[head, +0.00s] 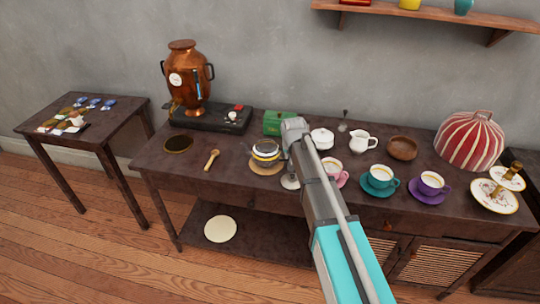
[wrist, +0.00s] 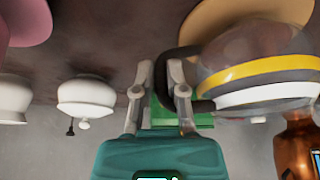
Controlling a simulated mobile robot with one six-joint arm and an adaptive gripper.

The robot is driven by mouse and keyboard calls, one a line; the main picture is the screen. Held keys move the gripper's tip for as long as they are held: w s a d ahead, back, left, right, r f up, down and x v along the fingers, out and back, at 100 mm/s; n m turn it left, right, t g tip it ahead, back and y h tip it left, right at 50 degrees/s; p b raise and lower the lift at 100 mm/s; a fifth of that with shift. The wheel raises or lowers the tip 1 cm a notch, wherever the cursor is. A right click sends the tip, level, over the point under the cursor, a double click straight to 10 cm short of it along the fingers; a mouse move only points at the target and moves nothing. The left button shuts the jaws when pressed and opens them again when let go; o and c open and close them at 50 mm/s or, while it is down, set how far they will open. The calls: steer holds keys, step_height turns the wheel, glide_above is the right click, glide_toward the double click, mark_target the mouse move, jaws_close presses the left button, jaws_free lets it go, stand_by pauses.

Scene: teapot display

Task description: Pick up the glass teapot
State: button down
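The glass teapot (head: 266,152) has a dark lid, a yellow band and a white band. It stands upright on a round wooden trivet (head: 265,169) on the dark table. In the wrist view, where the scene appears upside down, the teapot (wrist: 262,70) fills the upper right and its dark handle points toward my gripper (wrist: 160,68). The fingers are apart, with part of the handle showing between and behind them; I cannot tell whether they touch it. In the head view my arm hides the fingers.
A green box (head: 279,122) and a copper samovar (head: 188,78) stand behind the teapot. A wooden spoon (head: 211,159) lies to its left.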

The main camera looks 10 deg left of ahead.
steer(key=shift+r+p, duration=0.3)
steer(key=shift+p, duration=0.1)
stand_by(0.6)
steer(key=shift+r+p, duration=1.35)
steer(key=shift+r, duration=0.05)
steer(key=s+d+r+p, duration=0.1)
steer(key=s+r+p, duration=0.8)
steer(key=s, duration=0.4)
steer(key=shift+s+d+r, duration=0.2)
steer(key=shift+s+d, duration=0.1)
steer(key=shift+s, duration=0.05)
steer(key=shift+s, duration=0.1)
stand_by(0.6)
steer(key=shift+d, duration=0.1)
stand_by(0.3)
